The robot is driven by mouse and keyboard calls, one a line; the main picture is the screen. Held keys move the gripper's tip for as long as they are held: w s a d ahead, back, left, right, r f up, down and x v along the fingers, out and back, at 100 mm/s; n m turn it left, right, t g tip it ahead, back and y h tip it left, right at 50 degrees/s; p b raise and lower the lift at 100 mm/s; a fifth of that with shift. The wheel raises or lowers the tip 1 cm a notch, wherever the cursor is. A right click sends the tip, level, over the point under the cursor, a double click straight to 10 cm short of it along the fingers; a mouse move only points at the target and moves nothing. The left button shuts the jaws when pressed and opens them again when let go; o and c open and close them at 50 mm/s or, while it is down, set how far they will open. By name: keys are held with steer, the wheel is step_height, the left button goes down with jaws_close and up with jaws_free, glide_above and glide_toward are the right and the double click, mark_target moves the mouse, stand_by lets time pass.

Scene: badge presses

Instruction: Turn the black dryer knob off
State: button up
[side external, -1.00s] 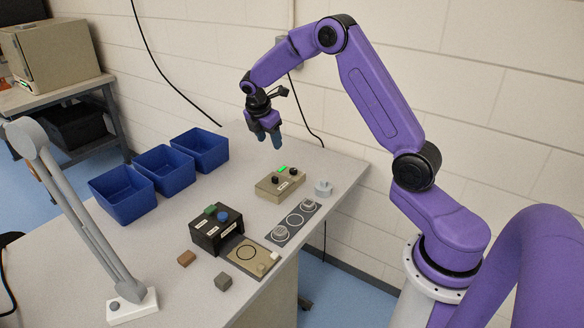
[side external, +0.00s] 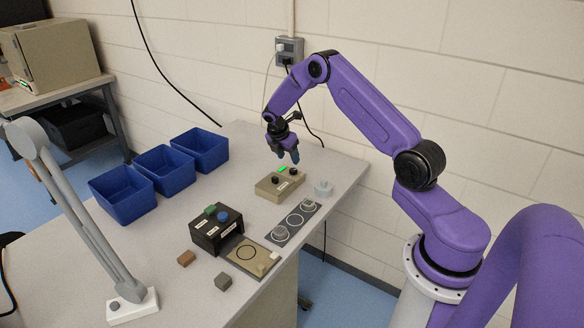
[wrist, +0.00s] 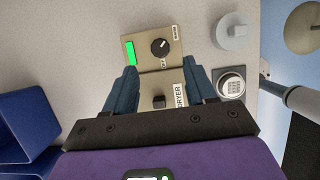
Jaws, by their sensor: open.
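The black dryer knob (wrist: 158,101) sits on a beige control box (wrist: 184,75) beside a label reading DRYER. It also shows in the side view (side external: 275,180). Its pointer mark cannot be made out. A second black knob (wrist: 160,47) with a white pointer line is on the same box, near a lit green lamp (wrist: 130,53). My gripper (side external: 288,155) hangs above the box, fingers pointing down, open and empty. In the wrist view, its fingers (wrist: 160,66) frame the dryer knob from both sides, without visible contact.
A grey round part (side external: 323,188) stands beside the box. A dark strip with rings (side external: 278,241) lies in front. A black box with green and blue buttons (side external: 209,236) is nearer the camera. Blue bins (side external: 199,150) stand at the left. A grey lamp arm (side external: 80,215) rises at front left.

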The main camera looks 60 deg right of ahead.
mark_target(293, 170)
steer(key=x, duration=0.7)
steer(key=shift+r, duration=0.1)
jaws_close()
